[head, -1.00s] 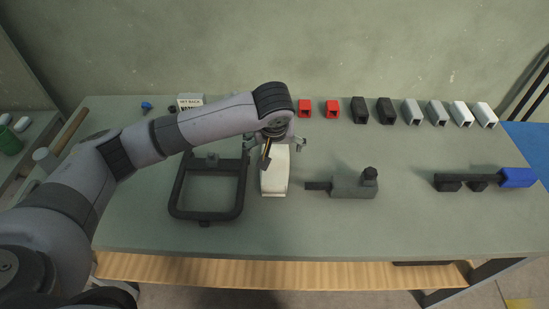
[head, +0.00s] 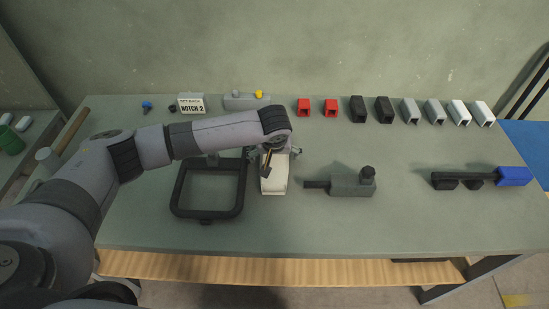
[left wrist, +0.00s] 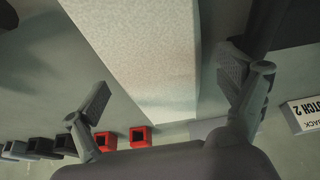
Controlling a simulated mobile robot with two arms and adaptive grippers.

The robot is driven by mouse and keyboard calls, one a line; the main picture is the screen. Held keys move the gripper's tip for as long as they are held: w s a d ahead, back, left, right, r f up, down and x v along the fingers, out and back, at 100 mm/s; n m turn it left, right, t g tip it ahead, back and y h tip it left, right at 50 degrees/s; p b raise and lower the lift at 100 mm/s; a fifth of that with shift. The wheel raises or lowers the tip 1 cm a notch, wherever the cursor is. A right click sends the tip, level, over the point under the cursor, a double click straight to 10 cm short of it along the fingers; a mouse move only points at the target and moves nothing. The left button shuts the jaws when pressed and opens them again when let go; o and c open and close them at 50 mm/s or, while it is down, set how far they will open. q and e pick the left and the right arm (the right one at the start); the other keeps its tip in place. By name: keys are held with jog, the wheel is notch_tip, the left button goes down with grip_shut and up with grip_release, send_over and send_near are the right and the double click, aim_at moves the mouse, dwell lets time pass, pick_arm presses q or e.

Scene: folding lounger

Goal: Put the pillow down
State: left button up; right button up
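The pillow is a cream-white block (head: 273,187) lying on the table, just right of a black open frame (head: 207,216). My left gripper (head: 281,160) is over the pillow's far part and hides some of it. In the left wrist view the pillow (left wrist: 150,55) fills the space between the two spread fingers of the left gripper (left wrist: 165,88). A gap shows between the right-hand finger and the pillow; I cannot tell whether the other finger touches it. My right gripper is not in view.
A grey device with a knob (head: 352,184) and a black bar with a blue end (head: 514,176) lie on the table (head: 330,230) at right. Red, black, grey and white blocks line the back. A "NOTCH 2" sign (head: 192,104) stands at back left. The front strip is clear.

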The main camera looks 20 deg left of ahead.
pick_arm(q)
jog(key=c, duration=1.3)
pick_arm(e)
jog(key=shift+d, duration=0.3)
pick_arm(q)
jog(key=shift+r, duration=0.1)
notch_tip(320, 180, up, 20)
jog(key=b, duration=0.2)
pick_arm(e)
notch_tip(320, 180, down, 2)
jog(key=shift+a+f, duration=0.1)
pick_arm(q)
jog(key=s+a+f+m, duration=0.1)
jog(key=s+f, duration=0.1)
jog(key=s, duration=0.5)
jog(key=s+f+m+h, duration=0.1)
jog(key=s+f+m, duration=0.1)
jog(key=s, duration=0.4)
jog(key=shift+s+a+f, duration=0.35)
jog(key=shift+a+f, duration=0.05)
jog(key=shift+f, duration=0.4)
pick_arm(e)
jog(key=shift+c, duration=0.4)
